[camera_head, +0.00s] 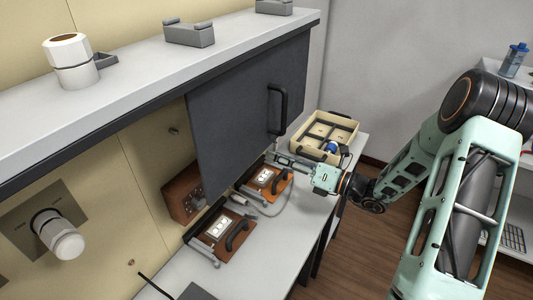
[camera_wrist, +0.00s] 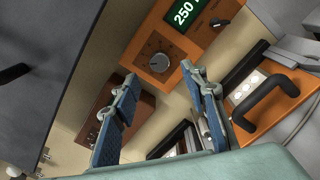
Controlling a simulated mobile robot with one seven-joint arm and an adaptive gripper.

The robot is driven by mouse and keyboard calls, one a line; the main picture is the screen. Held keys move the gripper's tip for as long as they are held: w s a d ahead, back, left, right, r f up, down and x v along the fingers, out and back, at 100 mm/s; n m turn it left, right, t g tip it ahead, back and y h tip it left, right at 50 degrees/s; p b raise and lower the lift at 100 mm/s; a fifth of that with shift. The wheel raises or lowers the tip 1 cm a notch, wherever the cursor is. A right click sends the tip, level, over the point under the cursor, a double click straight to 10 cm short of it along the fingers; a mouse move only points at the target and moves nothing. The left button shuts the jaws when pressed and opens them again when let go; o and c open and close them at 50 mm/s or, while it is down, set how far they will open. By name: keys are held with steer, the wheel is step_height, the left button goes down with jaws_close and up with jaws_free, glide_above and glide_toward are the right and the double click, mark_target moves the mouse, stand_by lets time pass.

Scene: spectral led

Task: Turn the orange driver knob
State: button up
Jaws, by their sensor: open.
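The orange driver box (camera_wrist: 190,40) shows in the wrist view, with a green-lit display (camera_wrist: 187,12) reading 250. Its round dark knob (camera_wrist: 158,62) has a dial scale around it. My gripper (camera_wrist: 159,72) is open, its two blue-padded fingers apart on either side of the knob in the picture. The gap between fingertips and knob is hard to judge. In the head view my gripper (camera_head: 287,160) reaches in beside the dark panel's lower right edge. The driver box and knob are hidden there behind the panel.
A dark panel (camera_head: 245,110) with a black handle hangs left of my gripper. Orange units with black handles (camera_head: 268,180) sit on the bench below, near a brown box (camera_head: 183,193) and a cable. A cream tray (camera_head: 345,128) stands behind my gripper.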

steer(key=v, duration=0.6)
steer(key=shift+d, duration=0.2)
steer(key=shift+s, duration=0.15)
stand_by(0.5)
